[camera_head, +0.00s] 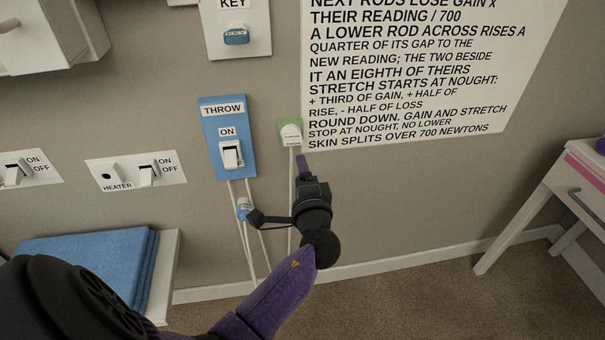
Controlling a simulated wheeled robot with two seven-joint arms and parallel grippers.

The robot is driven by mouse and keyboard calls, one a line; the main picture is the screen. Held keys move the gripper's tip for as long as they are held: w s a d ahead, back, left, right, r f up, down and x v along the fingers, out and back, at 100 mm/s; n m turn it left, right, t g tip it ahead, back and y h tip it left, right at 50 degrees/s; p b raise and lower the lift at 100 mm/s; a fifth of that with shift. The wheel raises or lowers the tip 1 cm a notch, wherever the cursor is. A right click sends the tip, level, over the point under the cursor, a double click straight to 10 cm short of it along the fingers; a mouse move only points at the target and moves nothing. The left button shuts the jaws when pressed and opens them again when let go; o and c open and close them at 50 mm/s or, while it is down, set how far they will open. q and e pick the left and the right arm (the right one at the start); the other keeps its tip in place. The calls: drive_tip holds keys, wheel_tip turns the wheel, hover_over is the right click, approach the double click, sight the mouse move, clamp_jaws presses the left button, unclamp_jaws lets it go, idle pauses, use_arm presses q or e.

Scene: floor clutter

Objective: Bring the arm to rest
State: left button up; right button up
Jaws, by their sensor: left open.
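My left arm (262,303) reaches in from the lower left, purple with black joints. My left gripper (304,167) is open, pointing up at the wall, with no object visible in it. Its tip shows just below a round white fitting (291,134) on a green plate; I cannot tell whether they touch. A dark narrow piece extends left from the wrist towards a small blue-and-white piece (243,208) by the cords; I cannot tell whether it is joined to it. My right gripper is not in view.
A blue THROW switch panel (226,110) with hanging cords is left of the gripper. A HEATER switch plate (136,171) is further left. Folded blue cloths (85,265) lie on a white surface at lower left. A white table (560,195) stands right; carpet between looks clear.

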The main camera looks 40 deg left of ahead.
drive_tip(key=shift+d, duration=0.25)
use_arm(q)
drive_tip(key=s+d+f+g+h+p, duration=0.25)
drive_tip(key=s+f+h, duration=0.25)
drive_tip(key=s+f, duration=0.6)
drive_tip(key=s+d+f+g+h+p, duration=0.2)
drive_tip(key=s+d+f+g+h, duration=0.3)
drive_tip(key=f, duration=0.9)
drive_tip(key=s+d+f+n+g+h+p, duration=0.1)
drive_tip(key=s+f+n+g, duration=0.1)
drive_tip(key=s, duration=1.3)
drive_tip(key=s+f+n+g+h+p, duration=0.1)
drive_tip(key=s+f+n+g, duration=0.2)
drive_tip(key=s, duration=1.2)
drive_tip(key=shift+d+f+n+h, duration=0.3)
drive_tip(key=shift+d+f, duration=0.05)
drive_tip(key=shift+f, duration=0.05)
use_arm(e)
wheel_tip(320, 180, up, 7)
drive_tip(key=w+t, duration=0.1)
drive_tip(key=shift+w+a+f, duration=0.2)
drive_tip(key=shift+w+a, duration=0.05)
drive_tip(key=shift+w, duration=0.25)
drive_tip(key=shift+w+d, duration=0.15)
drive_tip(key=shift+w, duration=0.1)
